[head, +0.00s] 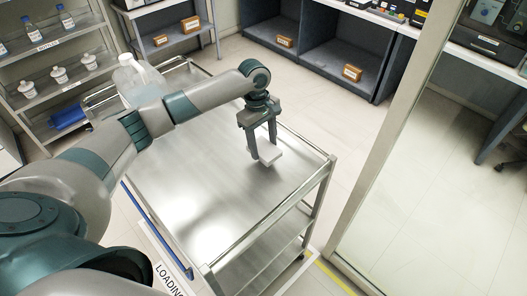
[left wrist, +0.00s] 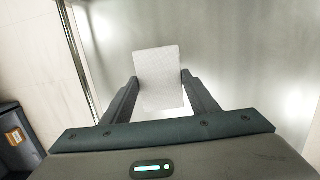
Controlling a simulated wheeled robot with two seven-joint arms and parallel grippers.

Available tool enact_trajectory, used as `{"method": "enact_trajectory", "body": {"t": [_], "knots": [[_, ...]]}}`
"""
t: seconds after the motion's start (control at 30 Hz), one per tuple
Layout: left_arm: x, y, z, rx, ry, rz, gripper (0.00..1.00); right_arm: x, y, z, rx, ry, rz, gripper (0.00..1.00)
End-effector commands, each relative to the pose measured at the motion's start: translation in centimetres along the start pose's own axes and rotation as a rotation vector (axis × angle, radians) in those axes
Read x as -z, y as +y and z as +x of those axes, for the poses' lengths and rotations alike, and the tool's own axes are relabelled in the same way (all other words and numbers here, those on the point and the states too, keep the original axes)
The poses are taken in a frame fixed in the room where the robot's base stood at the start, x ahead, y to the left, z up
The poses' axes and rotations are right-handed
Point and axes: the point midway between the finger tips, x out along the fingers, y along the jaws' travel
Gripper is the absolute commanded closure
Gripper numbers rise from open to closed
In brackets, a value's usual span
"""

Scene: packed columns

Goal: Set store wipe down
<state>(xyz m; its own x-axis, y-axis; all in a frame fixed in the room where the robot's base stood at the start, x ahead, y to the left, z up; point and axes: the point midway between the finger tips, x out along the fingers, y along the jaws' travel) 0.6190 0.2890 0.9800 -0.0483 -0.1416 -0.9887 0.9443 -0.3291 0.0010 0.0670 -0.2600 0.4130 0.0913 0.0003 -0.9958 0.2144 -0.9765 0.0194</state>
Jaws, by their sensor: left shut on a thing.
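My left gripper (head: 263,157) is shut on a white flat wipe (head: 270,155) over the right part of the steel cart top (head: 205,190). In the left wrist view the wipe (left wrist: 158,75) stands between the two fingers (left wrist: 158,92), with its far end reaching past the tips. I cannot tell for sure whether the wipe touches the cart top. My right gripper is not in view.
A raised rail (head: 318,172) runs along the cart's right edge. A shelf rack (head: 48,60) is at the left, a glass panel (head: 440,150) at the right. The cart's near half is bare.

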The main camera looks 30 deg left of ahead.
Motion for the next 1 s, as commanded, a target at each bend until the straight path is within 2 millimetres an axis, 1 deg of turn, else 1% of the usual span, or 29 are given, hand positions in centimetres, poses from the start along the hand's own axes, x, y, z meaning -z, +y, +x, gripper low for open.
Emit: {"method": "enact_trajectory", "body": {"t": [0.2,0.33,0.43,0.77,0.8,0.83,0.87,1.0], "knots": [[0.3,-0.1,2.0,0.004,0.000,-0.001,0.67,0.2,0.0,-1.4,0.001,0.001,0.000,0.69],[0.5,-0.1,3.4,0.002,0.000,-0.001,0.67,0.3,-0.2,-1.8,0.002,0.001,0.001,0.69],[0.5,-0.1,3.8,0.000,0.000,0.000,0.67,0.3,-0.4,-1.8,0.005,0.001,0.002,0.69],[0.6,-0.1,4.0,0.001,0.000,0.000,0.67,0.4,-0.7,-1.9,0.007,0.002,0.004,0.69],[0.6,0.0,4.0,0.001,0.001,0.000,0.39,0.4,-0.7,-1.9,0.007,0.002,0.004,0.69],[0.6,0.0,4.0,0.001,0.001,0.000,0.32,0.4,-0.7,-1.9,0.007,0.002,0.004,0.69],[0.6,0.0,4.0,0.001,0.001,0.000,0.27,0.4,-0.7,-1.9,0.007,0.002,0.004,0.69],[0.6,-0.1,4.0,0.001,0.001,0.000,0.27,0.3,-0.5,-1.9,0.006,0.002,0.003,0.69]]}}
